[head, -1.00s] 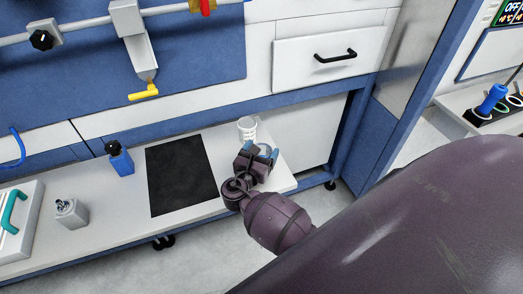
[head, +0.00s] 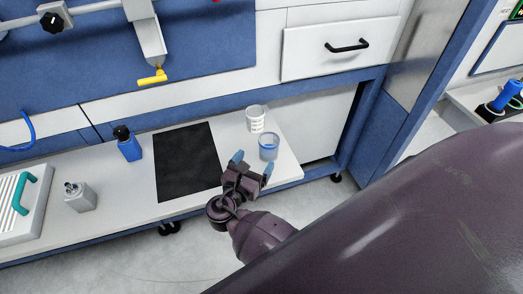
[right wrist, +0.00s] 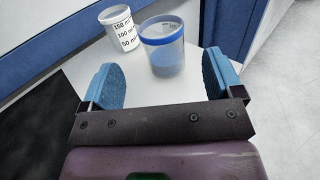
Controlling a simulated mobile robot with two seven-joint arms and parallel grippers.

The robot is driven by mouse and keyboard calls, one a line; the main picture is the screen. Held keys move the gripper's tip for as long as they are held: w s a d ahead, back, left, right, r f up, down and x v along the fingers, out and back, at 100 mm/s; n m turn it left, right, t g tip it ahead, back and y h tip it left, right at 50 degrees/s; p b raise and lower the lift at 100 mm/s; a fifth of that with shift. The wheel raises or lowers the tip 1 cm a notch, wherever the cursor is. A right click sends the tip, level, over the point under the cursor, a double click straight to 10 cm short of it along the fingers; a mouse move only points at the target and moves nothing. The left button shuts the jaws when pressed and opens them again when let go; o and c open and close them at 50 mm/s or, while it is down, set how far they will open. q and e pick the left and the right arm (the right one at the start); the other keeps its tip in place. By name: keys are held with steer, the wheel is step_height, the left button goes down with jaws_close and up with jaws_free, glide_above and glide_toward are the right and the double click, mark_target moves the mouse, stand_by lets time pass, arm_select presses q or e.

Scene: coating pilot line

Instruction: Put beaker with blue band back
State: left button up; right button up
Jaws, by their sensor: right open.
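The beaker with the blue band (head: 268,147) stands upright on the white bench top near its right end; it also shows in the right wrist view (right wrist: 163,52), with something bluish inside. My right gripper (head: 253,165) is open and empty, just in front of this beaker, with blue fingertips apart. In the right wrist view the beaker stands beyond the open fingers (right wrist: 165,82), apart from them. A second beaker (head: 256,118) with volume marks stands just behind it, also seen in the right wrist view (right wrist: 119,30). My left gripper is not in view.
A black mat (head: 186,162) lies left of the beakers. A yellow-tipped nozzle (head: 152,77) hangs above the bench. The bench's right end is close.

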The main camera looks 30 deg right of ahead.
steer(key=shift+v, duration=1.15)
steer(key=s+d+f+m+g+y, duration=0.25)
steer(key=s+d+m, duration=0.2)
steer(key=m, duration=0.25)
steer(key=s+d+f+m+g+y, duration=0.2)
steer(key=s+d+m+g+y, duration=0.15)
steer(key=s+m, duration=0.25)
steer(key=s+a+r+m+y, duration=0.2)
steer(key=s+r+m+y, duration=0.4)
steer(key=s+m+y, duration=0.4)
steer(key=w+f+t, duration=0.7)
steer(key=f+t, duration=0.1)
steer(key=f, duration=0.2)
steer(key=shift+a+h, duration=0.15)
steer(key=shift+h, duration=0.25)
